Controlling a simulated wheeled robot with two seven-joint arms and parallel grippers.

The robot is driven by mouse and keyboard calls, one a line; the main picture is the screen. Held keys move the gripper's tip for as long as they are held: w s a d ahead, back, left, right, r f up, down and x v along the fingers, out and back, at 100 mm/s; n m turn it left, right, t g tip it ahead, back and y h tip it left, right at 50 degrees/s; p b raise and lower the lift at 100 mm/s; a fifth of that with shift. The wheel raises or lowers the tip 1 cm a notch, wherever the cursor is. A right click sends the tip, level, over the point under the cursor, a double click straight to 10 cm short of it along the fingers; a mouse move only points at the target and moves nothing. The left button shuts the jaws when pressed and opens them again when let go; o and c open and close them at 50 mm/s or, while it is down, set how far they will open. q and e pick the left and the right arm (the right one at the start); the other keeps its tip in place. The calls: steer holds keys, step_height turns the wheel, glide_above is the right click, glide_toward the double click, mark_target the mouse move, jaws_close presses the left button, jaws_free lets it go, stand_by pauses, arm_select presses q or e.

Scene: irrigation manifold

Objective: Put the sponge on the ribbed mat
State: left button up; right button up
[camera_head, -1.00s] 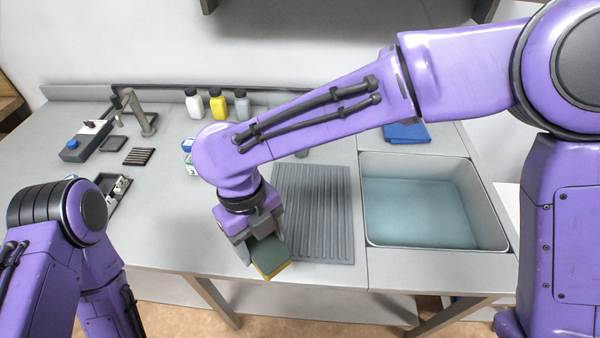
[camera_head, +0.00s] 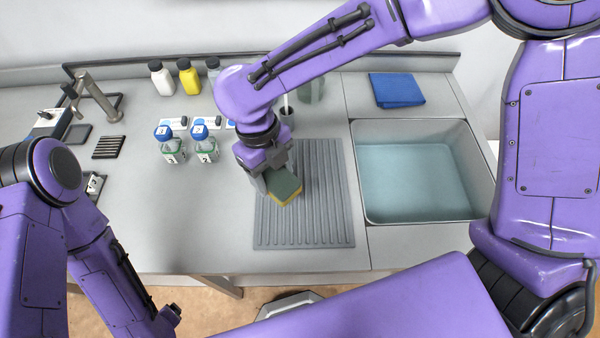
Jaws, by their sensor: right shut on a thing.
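The sponge (camera_head: 285,190) has a dark green top and a yellow underside. My right gripper (camera_head: 272,177) is shut on it and holds it over the grey ribbed mat (camera_head: 305,233). The sponge is tilted a little; I cannot tell whether it touches the mat. The mat lies flat on the counter, left of the sink, and my right arm and gripper hide part of its left and back area. My left arm is at the lower left, and its gripper cannot be made out clearly.
A sink basin (camera_head: 415,182) is right of the mat, with a folded blue cloth (camera_head: 397,90) behind it. Two blue-capped bottles (camera_head: 172,149) stand left of the mat. White, yellow and grey bottles (camera_head: 189,78) stand at the back. The front left counter (camera_head: 170,220) is clear.

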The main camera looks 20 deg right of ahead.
steer(key=w+d+f, duration=0.1)
steer(key=d+f, duration=0.1)
steer(key=w+d+f+p, duration=0.1)
steer(key=d+f, duration=0.1)
steer(key=f, duration=0.1)
steer(key=w+d+f, duration=0.1)
steer(key=d+f, duration=0.1)
steer(key=shift+w+d+f, duration=0.15)
steer(key=shift+w+d, duration=0.05)
steer(key=shift+d, duration=0.2)
steer(key=shift+a+f, duration=0.1)
steer(key=shift+f, duration=1.35)
steer(key=shift+f, duration=0.1)
steer(key=o, duration=0.9)
steer(key=shift+o, duration=0.2)
step_height(320, 180, up, 12)
steer(key=w, duration=0.1)
steer(key=shift+w+a, duration=0.4)
steer(key=shift+a, duration=0.05)
